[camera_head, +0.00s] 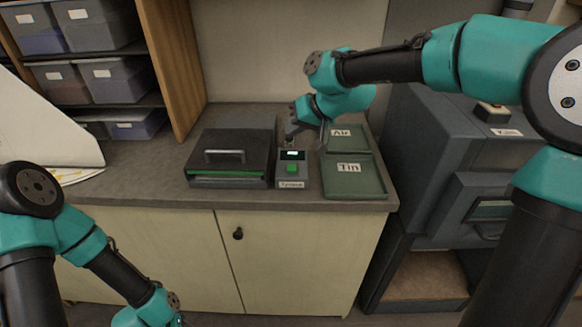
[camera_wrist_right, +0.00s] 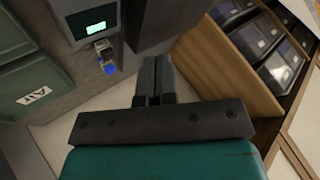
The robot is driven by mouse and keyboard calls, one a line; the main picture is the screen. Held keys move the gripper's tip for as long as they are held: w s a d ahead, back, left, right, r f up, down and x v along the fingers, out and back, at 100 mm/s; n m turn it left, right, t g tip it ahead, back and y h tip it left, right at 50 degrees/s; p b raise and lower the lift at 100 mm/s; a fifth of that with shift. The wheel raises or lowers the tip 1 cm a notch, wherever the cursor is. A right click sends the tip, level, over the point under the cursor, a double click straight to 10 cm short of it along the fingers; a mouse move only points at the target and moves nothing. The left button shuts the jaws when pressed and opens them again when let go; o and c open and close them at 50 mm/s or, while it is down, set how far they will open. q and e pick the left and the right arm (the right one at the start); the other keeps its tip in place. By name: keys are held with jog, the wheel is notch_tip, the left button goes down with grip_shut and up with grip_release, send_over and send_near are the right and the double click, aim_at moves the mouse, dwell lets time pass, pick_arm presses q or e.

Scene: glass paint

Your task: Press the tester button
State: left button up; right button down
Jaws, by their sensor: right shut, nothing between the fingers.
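The tester (camera_head: 291,183) is a small grey box on the counter with a lit screen (camera_head: 292,154) and a green button (camera_head: 292,168) on its front. In the right wrist view the lit screen (camera_wrist_right: 95,28) shows at the upper left; the button is not visible there. A small metal piece with a blue end (camera_wrist_right: 109,69) sits beside the screen. My right gripper (camera_head: 289,142) is shut and empty, above the back of the tester; its closed fingers also show in the wrist view (camera_wrist_right: 155,75). My left arm is low at the left, its fingers out of frame.
A dark lidded case (camera_head: 232,150) with a handle stands left of the tester. Green trays marked Air (camera_head: 362,136) and Tin (camera_head: 370,182) lie to the right. A grey machine (camera_head: 425,125) stands beyond, and shelves with bins (camera_head: 95,25) at the upper left.

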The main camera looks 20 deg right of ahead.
aim_at(294, 166)
jog(key=shift+f, duration=4.4)
jog(key=shift+f, duration=0.1)
jog(key=shift+f, duration=0.25)
jog(key=shift+f, duration=0.55)
jog(key=shift+r, duration=0.95)
jog(key=shift+r, duration=0.1)
jog(key=shift+r, duration=2.4)
